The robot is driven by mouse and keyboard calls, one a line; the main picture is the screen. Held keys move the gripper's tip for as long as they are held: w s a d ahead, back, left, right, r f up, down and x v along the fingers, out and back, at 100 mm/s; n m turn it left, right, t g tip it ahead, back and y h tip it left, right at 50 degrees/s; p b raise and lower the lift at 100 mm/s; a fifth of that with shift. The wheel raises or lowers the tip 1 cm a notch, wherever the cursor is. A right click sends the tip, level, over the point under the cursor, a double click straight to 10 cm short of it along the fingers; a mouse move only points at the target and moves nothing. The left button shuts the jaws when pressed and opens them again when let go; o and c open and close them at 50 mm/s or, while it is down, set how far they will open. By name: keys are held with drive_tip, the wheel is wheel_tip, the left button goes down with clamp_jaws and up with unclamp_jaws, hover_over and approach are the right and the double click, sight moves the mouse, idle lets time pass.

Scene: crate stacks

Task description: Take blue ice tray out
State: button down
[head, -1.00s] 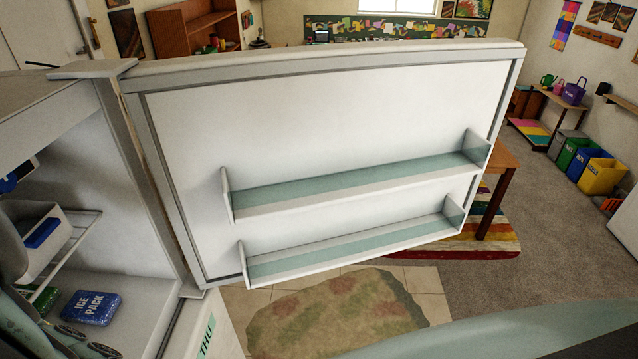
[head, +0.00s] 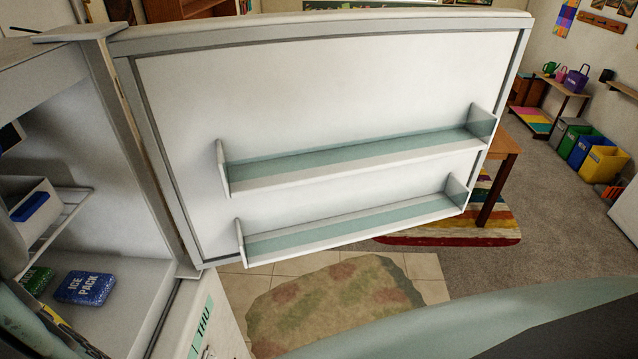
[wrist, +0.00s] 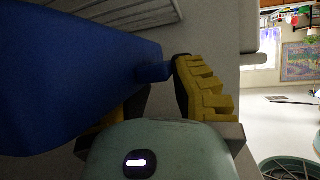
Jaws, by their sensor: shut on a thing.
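A large plain blue thing (wrist: 75,85), which looks like the blue ice tray, fills the left of the wrist view. My gripper (wrist: 150,95) is shut on its narrow end; one yellow ribbed finger shows to the right of that end, and the other is mostly hidden behind the blue thing and my wrist. In the head view, the open freezer compartment (head: 95,215) is at the left. My arm covers its lower left corner, and the tray cannot be made out there.
A blue ice pack (head: 86,288) and a green one (head: 37,279) lie on the freezer floor. A white bin (head: 22,205) with a blue handle sits on a wire shelf (head: 65,222). The open door (head: 300,110) with two empty racks stands to the right.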

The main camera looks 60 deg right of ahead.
drive_tip(key=s+d+p, duration=1.1)
drive_tip(key=s+d, duration=0.1)
drive_tip(key=shift+s+d, duration=0.35)
idle(0.4)
